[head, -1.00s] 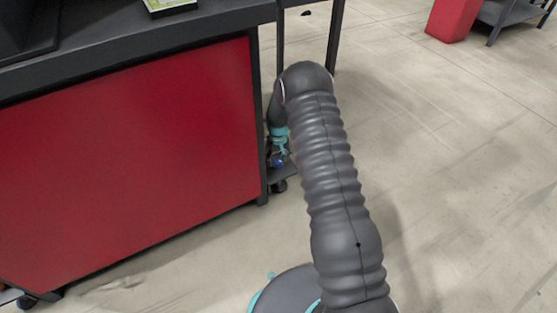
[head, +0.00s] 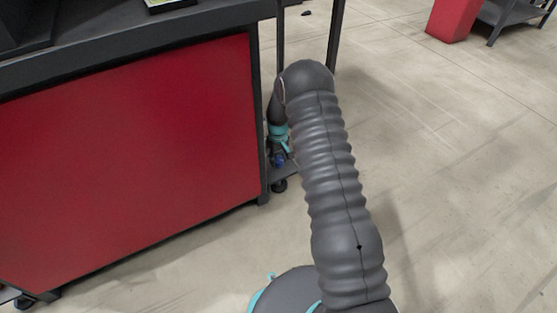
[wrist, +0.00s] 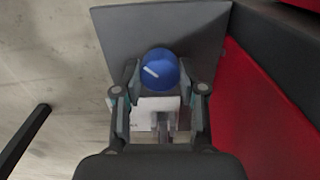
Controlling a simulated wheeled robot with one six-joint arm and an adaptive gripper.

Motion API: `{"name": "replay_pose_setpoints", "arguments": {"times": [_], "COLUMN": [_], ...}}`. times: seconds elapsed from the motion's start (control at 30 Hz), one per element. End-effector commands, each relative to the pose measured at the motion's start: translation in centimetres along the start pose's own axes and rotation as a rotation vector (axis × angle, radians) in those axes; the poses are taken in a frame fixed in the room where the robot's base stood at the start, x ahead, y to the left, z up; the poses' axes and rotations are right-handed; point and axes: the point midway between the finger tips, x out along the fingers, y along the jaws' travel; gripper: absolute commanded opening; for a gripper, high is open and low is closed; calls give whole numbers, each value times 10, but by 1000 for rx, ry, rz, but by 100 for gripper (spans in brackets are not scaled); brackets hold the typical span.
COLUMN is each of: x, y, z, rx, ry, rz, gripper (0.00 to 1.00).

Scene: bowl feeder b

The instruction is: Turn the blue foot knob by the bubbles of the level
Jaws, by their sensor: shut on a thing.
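The blue foot knob (wrist: 159,69) is round with a white pointer line slanting up to the left in the wrist view. It sits over a grey plate (wrist: 180,35). My gripper (wrist: 159,76) has one finger on each side of the knob and is shut on it. In the head view, my arm hides most of the gripper (head: 279,152), low beside the bench's right end; only a little blue shows there. A yellow-green edged item (head: 168,3) lies on the bench top, cut by the frame edge. I cannot make out any level bubbles.
The bench's red side panel (head: 130,165) stands close to the left of my arm in the head view. Dark legs (head: 335,40) stand behind my arm. Open concrete floor (head: 450,180) lies to the right. A red box (head: 452,20) stands far back.

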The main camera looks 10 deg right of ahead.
Motion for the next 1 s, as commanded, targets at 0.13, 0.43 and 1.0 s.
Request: {"name": "replay_pose_setpoints", "arguments": {"times": [0.13, 0.43, 1.0], "x": [0, 0, -36], "y": [0, 0, 0], "z": [0, 0, -1], "rx": [-9, -8, -8], "ry": [0, 0, 4], "rz": [0, 0, 1], "gripper": [6, 66, 66]}}
